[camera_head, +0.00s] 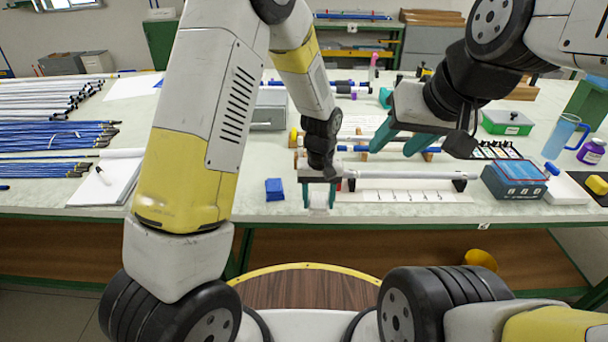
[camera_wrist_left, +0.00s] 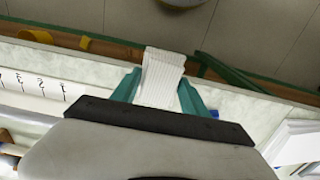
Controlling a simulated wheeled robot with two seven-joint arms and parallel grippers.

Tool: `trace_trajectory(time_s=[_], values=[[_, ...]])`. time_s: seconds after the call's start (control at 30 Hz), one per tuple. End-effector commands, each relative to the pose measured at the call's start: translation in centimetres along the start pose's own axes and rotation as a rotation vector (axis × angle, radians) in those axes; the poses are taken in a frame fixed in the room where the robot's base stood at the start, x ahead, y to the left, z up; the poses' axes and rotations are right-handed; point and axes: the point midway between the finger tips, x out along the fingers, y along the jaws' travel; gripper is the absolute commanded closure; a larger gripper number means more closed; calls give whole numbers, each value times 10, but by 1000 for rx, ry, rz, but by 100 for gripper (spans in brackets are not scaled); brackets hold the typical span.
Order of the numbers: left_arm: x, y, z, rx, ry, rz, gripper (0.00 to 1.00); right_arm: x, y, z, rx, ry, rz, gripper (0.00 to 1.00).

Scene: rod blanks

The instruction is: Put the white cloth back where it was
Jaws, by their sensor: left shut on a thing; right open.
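The white cloth (camera_wrist_left: 162,75) is a ribbed, folded strip held between the teal fingers of my left gripper (camera_wrist_left: 158,90). In the head view my left gripper (camera_head: 320,198) points down over the front part of the table, beside the left end of a white rod (camera_head: 405,175). Only a small part of the cloth (camera_head: 320,203) shows there between the fingers. Whether it touches the table I cannot tell. My right gripper (camera_head: 403,140) is open and empty, with its teal fingers above the rods behind.
A blue block-like thing (camera_head: 274,189) lies left of my left gripper. A marked strip (camera_head: 405,196) lies to its right, before the white rod. A grey-blue box (camera_head: 514,181) stands further right. The table's front edge (camera_head: 270,218) is close.

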Motion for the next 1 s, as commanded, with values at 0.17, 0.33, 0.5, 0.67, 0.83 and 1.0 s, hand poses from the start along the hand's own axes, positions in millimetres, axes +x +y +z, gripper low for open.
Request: trace_trajectory(time_s=[0.17, 0.33, 0.5, 0.67, 0.83, 1.0], values=[[5, -15, -47, -4, 0, 0, 92, 0, 0, 0, 0, 0, 0, 53], [8, -23, -77, 0, -1, 0, 92, 0, 0, 0, 0, 0, 0, 53], [8, -26, -89, 1, -1, 0, 92, 0, 0, 0, 0, 0, 0, 53], [20, -29, -95, 3, -5, -2, 92, 0, 0, 0, 0, 0, 0, 53], [43, -29, -95, 2, -2, -1, 92, 0, 0, 0, 0, 0, 0, 53], [44, -29, -96, 2, 0, 0, 92, 0, 0, 0, 0, 0, 0, 53]])
